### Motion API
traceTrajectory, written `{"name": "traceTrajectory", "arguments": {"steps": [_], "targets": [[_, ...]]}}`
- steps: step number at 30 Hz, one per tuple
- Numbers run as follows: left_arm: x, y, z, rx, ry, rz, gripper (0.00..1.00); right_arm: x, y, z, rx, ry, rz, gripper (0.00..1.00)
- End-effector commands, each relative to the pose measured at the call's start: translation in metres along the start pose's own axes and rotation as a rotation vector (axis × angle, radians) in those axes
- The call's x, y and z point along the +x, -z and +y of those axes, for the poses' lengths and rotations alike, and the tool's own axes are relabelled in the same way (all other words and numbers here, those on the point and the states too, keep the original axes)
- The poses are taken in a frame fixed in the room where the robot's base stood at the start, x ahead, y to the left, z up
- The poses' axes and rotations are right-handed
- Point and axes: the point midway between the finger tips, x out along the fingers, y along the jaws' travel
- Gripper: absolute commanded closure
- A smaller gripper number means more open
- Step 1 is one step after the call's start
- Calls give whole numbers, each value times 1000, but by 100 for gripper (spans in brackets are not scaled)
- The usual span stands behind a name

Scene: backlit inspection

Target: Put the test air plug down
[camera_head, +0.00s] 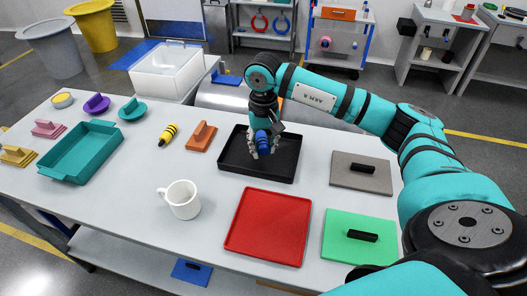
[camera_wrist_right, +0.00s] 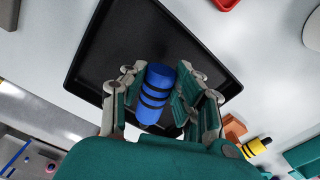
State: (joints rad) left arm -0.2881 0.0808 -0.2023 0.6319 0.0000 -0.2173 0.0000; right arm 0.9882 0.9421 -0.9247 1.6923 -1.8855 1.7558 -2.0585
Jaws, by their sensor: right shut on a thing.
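The test air plug is a blue cylinder with black bands (camera_wrist_right: 155,95), which also shows in the head view (camera_head: 262,140). My right gripper (camera_head: 264,147) is shut on it and holds it over the black tray (camera_head: 284,177). In the right wrist view the gripper's fingers (camera_wrist_right: 160,93) lie on both sides of the plug, and the black tray (camera_wrist_right: 120,45) lies behind it. I cannot tell whether the plug touches the tray floor. My left gripper is not in view.
A red tray (camera_head: 268,225), a white mug (camera_head: 181,199), a brown block with a handle (camera_head: 200,138) and a yellow-black plug (camera_head: 168,134) stand around the black tray. Grey (camera_head: 345,180) and green (camera_head: 340,246) plates lie right. A teal tray (camera_head: 75,160) is left.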

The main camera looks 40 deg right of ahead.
Motion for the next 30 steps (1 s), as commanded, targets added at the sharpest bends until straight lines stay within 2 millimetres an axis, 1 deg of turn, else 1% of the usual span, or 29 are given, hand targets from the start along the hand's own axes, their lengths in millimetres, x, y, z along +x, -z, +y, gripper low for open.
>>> {"name": "traceTrajectory", "arguments": {"steps": [2, 5, 9, 13, 20, 21, 25, 30], "targets": [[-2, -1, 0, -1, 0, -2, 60, 5, 0, 0, 0, -1, -3, 100], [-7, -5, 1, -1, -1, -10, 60, 18, -1, 0, 0, -2, -5, 100], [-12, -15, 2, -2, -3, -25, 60, 34, -1, 0, -1, -1, -3, 100], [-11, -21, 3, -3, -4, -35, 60, 35, 0, 0, -1, 0, 0, 100], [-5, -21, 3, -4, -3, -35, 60, 40, 0, 0, 0, 0, 0, 100], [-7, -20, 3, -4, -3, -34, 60, 38, 0, 0, 0, 0, -1, 66], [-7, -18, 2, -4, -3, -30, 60, 38, -1, 0, 0, 0, -1, 49], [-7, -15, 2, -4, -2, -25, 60, 38, -1, 0, 0, 0, -1, 48]]}}
